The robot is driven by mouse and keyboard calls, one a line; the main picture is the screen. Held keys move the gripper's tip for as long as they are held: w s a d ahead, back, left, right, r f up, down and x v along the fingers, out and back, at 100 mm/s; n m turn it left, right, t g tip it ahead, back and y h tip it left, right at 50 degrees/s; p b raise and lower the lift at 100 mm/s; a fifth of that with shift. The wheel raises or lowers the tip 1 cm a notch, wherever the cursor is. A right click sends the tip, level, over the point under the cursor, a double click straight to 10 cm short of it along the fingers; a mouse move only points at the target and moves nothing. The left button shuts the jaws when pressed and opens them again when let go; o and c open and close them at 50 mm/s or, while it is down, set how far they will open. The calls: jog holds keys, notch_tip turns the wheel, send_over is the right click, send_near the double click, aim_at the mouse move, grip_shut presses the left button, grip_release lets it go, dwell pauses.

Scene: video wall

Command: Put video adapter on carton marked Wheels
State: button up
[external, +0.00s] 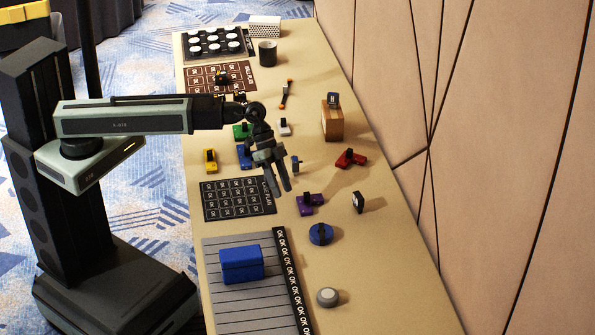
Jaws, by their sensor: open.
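My gripper (281,186) is open and points down over the middle of the table, with nothing seen between its fingers. A brown box (332,125) stands to its upper right; no Wheels marking can be read on it. A small dark blue piece with a pale mark (333,99) sits on top of that box. A small blue-grey piece (296,164) stands just right of my gripper. A black piece with a pale face (358,202) stands further right. I cannot tell which small piece is the video adapter.
Coloured pieces, including red (350,158), purple (309,203) and yellow (210,160), lie around. A blue box (241,263) sits on a grey slatted mat (222,312). A dark cup (267,53) and white box (264,27) stand at the back. A panelled wall (480,170) borders the right.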

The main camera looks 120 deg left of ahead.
jog(key=s+d+f+g, duration=0.1)
jog(key=d, duration=0.5)
jog(key=s+d+f+g, duration=0.1)
jog(key=d, duration=0.5)
jog(key=d+f+m+g, duration=0.1)
jog(key=d, duration=0.5)
jog(key=shift+s+d+f+g, duration=0.1)
jog(key=shift+s+d+g, duration=0.05)
jog(key=shift+s+g, duration=0.25)
jog(key=s+d+g+y, duration=0.1)
jog(key=s+d, duration=0.1)
jog(key=d, duration=0.1)
jog(key=s+d, duration=0.2)
jog(key=d, duration=0.2)
jog(key=s+d+f+g+y, duration=0.1)
jog(key=d, duration=0.3)
jog(key=shift+s+g+y, duration=0.3)
jog(key=shift+s, duration=0.1)
jog(key=shift+a, duration=0.1)
